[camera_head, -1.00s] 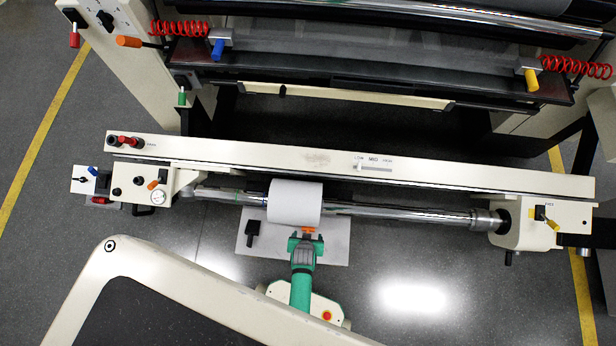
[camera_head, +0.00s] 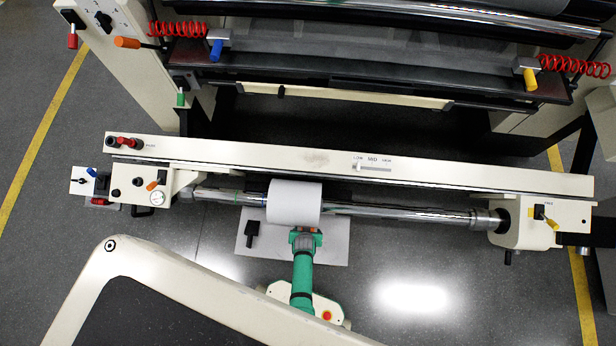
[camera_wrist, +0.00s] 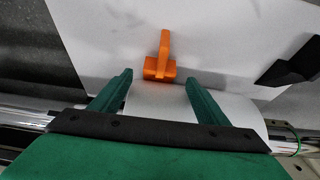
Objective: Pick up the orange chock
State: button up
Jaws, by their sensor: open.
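The orange chock (camera_wrist: 161,66), a block with an upright narrow handle, stands on a pale plate (camera_wrist: 215,35) in the wrist view. My gripper (camera_wrist: 159,77) is open, with one green finger to each side of the chock's lower end in the picture. The chock lies just beyond the fingertips, with nothing held. In the head view my gripper (camera_head: 306,234) is at the front edge of the white roll (camera_head: 294,202), over the plate (camera_head: 336,246). There my wrist hides most of the chock.
A black handled piece (camera_head: 252,230) stands left of my gripper on the plate; it also shows in the wrist view (camera_wrist: 292,64). The roll sits on a shiny shaft (camera_head: 400,212) close to my gripper. Open floor lies to the right.

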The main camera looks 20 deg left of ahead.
jog(key=shift+x, duration=1.9)
jog(key=shift+c, duration=0.6)
jog(key=c, duration=1.1)
jog(key=shift+w+r, duration=0.1)
